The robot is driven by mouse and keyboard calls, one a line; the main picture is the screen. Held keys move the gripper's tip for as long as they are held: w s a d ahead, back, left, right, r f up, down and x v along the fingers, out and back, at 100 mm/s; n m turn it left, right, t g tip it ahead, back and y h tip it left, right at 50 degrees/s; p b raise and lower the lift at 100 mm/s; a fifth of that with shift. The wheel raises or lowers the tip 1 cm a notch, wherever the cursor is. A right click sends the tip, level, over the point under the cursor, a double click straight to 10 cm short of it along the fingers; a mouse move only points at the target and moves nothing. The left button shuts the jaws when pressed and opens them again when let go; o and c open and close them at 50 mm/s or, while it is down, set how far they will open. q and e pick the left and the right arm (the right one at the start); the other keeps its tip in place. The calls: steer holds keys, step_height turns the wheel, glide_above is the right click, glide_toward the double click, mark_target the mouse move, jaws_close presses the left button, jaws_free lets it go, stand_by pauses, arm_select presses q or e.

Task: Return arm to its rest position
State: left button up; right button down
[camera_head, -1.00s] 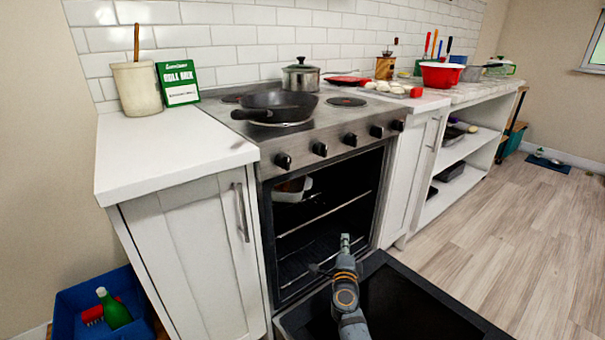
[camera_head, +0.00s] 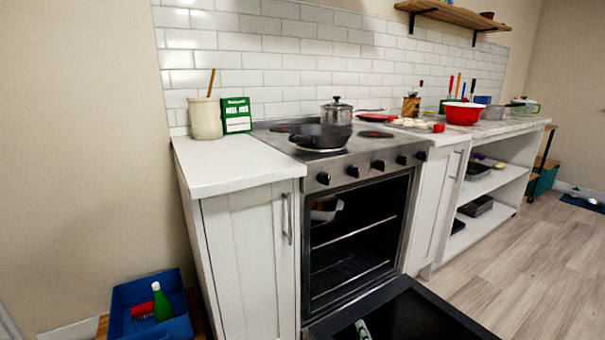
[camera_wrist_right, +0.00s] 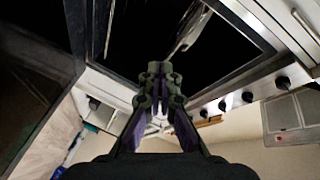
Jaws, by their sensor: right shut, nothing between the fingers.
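My right gripper (camera_head: 362,329) shows only as its tip at the bottom edge of the head view, over the open oven door (camera_head: 415,315). The rest of the right arm is out of that view. In the right wrist view the right gripper (camera_wrist_right: 158,75) has its fingertips together, with nothing between them. The oven's dark opening and edge frame lie beyond the fingers there. My left gripper is not in view.
The oven (camera_head: 318,232) stands open, with a white dish (camera_head: 326,209) inside on the upper left. A black pan (camera_head: 320,137) and a steel pot (camera_head: 337,114) stand on the stove.

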steer(key=s+a+f+n+g+y, duration=0.1)
steer(key=s+f+n+g, duration=0.25)
steer(key=s, duration=0.35)
steer(key=s+f+n+g+y, duration=0.1)
steer(key=s+f+n+g, duration=0.3)
steer(key=s, duration=0.4)
arm_select(q)
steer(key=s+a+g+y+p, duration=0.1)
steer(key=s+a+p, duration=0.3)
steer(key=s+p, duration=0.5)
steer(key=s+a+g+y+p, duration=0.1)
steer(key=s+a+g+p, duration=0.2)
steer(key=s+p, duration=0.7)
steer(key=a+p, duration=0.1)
steer(key=p, duration=1.4)
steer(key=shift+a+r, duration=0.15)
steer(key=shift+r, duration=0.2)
arm_select(e)
steer(key=s+d+f+n+g+h, duration=0.1)
steer(key=s+d, duration=0.3)
steer(key=s, duration=0.7)
steer(key=s+d+f+n+g+h, duration=0.1)
steer(key=s+d+g, duration=0.3)
steer(key=s, duration=0.7)
steer(key=s+d+f+n+g+h, duration=0.1)
steer(key=s+d, duration=0.3)
steer(key=s, duration=0.8)
steer(key=shift+d+f+g+h, duration=0.25)
steer(key=shift+d+g+h, duration=0.1)
steer(key=shift+g+h, duration=0.55)
